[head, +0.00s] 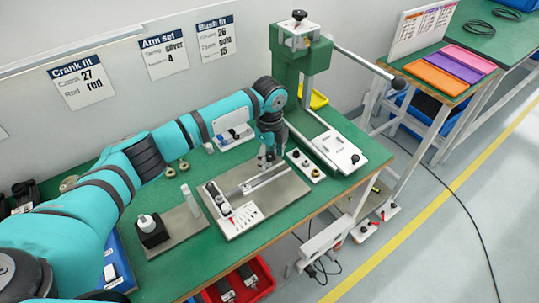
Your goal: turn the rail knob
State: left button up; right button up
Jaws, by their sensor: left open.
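The grey plate (282,199) lies on the green bench and carries a slim metal rail (262,181). At its near left end are a dark-topped knob-like part (225,208) and a white marked card (243,216) with red marks. My left gripper (266,164) points down at the far end of the rail, its fingers apart. I cannot tell whether it touches the rail. Any knob under the fingers is hidden or too small to make out. My right gripper is not in view.
A green press (288,72) with a long lever stands behind. A white strip with black knobs (305,166) lies right of the plate. A block with a white-topped part (151,228) stands left.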

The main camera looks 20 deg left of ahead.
pick_arm(q)
grip_shut()
jog(key=shift+r+n+p, duration=0.25)
jog(key=shift+n+p, duration=0.15)
jog(key=shift+p, duration=0.45)
jog(key=n+p, duration=0.6)
jog(key=p, duration=0.1)
jog(key=shift+r, duration=0.1)
jog(key=n+p, duration=0.3)
jog(key=n, duration=0.1)
jog(key=shift+w, duration=0.1)
jog(key=n+p, duration=0.3)
jog(key=n, duration=0.2)
jog(key=shift+f, duration=0.2)
jog(key=shift+w, duration=0.1)
jog(key=shift+c, duration=1.5)
grip_release()
jog(key=o, duration=0.3)
